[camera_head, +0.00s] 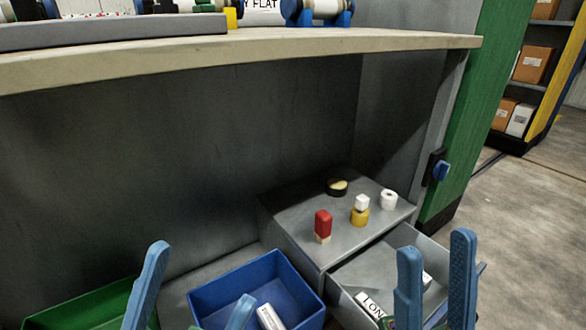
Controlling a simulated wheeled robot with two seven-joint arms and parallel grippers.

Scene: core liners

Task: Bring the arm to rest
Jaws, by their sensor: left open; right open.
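My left gripper (201,272) shows at the bottom left as two blue fingers spread apart, with nothing between them. One finger stands in front of the green bin, the other in front of the blue bin. My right gripper (436,243) shows at the bottom right, its two blue fingers apart in front of the open drawer (402,240). I see nothing held between them. The lower parts of both grippers and the arms are cut off by the bottom edge.
A grey cabinet (290,225) carries a red-topped stamp (322,223), a yellow-and-white bottle (360,212), a white roll (389,199) and a black round tin (337,187). A blue bin (205,298) and green bin (85,308) stand left.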

